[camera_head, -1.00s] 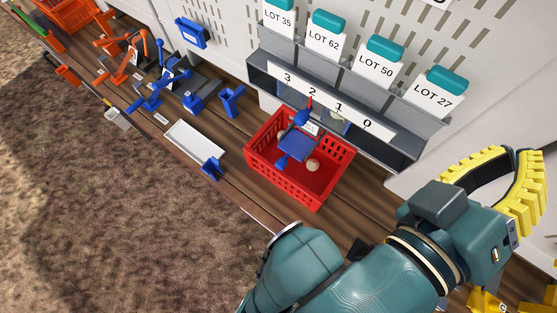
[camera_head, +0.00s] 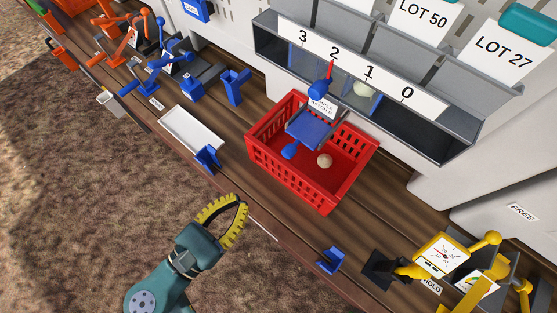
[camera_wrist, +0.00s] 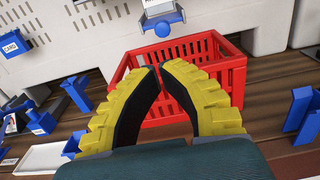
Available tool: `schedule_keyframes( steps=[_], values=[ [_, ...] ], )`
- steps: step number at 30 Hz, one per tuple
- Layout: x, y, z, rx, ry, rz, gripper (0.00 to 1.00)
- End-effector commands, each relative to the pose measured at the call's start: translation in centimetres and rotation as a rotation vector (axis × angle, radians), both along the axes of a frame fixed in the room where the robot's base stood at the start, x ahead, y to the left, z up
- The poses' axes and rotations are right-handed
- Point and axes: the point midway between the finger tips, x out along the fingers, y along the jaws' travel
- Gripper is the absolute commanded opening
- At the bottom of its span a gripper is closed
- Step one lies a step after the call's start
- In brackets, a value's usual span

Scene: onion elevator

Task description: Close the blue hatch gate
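The blue hatch gate (camera_head: 315,128) juts out below the bin row, over the red crate. It looks like a tilted blue-edged tray, with a blue knob (camera_head: 289,151) at its lower end and a blue and red lever (camera_head: 320,88) above. In the wrist view the blue gate (camera_wrist: 162,20) is at the top centre, its knob (camera_wrist: 162,30) hanging below. My gripper (camera_head: 240,203) has yellow ribbed fingers and is in front of the shelf, left of and apart from the crate and gate. In the wrist view its fingertips (camera_wrist: 158,68) meet, with nothing seen between them.
The red crate (camera_head: 288,180) holds a pale onion (camera_head: 324,160). Another round pale thing (camera_head: 362,88) sits in a numbered bin. A white tray (camera_head: 191,130) and blue bracket (camera_head: 207,157) lie left. A yellow gauge device (camera_head: 442,255) stands right.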

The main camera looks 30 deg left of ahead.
Motion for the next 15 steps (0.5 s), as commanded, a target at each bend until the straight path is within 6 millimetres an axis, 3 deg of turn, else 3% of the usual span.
schedule_keyframes(
  steps=[9, 15],
  values=[
    [7.0, -1.0, 0.1, 0.002, 0.001, -0.009, 0.0],
    [10.7, -1.4, 0.1, 0.003, 0.0, -0.006, 0.0]
  ],
)
